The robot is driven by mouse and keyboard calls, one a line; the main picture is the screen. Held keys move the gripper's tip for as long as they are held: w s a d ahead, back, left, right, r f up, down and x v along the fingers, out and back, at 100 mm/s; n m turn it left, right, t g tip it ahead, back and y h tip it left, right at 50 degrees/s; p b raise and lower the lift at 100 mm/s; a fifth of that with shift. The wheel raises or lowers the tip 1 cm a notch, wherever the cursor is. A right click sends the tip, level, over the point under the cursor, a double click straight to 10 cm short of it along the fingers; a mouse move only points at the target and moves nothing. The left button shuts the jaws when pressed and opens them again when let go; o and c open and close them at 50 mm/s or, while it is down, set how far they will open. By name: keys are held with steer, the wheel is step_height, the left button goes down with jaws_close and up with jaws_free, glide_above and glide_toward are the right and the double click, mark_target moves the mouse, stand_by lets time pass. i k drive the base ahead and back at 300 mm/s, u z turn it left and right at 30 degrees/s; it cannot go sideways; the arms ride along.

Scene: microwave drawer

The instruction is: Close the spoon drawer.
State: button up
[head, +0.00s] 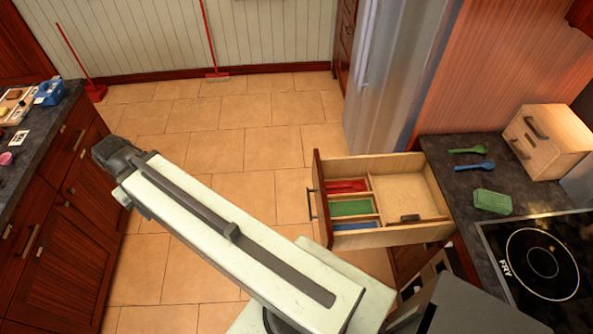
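The spoon drawer (437,232) is pulled out from under the counter, with its dark red-brown front panel (322,198) facing left. A dark handle (311,205) is on that panel. Inside are red (346,187), green (352,207) and blue (354,226) sections and a wider bare wooden section with a small dark item (410,218). A green spoon (467,150) and a blue spoon (474,166) lie on the counter, outside the drawer. My white arm crosses the lower middle. A dark grey part at the lower right may belong to my gripper; its fingertips are not clear.
The dark counter (450,186) carries a green block (492,201), a small wooden drawer box (545,141) and a black cooktop (540,262). A grey fridge (392,75) stands behind the drawer. Tiled floor (258,195) is free left of the drawer. Another counter (50,126) stands far left.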

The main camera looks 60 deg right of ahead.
mark_target(398, 184)
steer(key=z, duration=3.9)
steer(key=k, duration=1.05)
steer(key=u, duration=1.3)
steer(key=i, duration=1.05)
steer(key=z, duration=0.1)
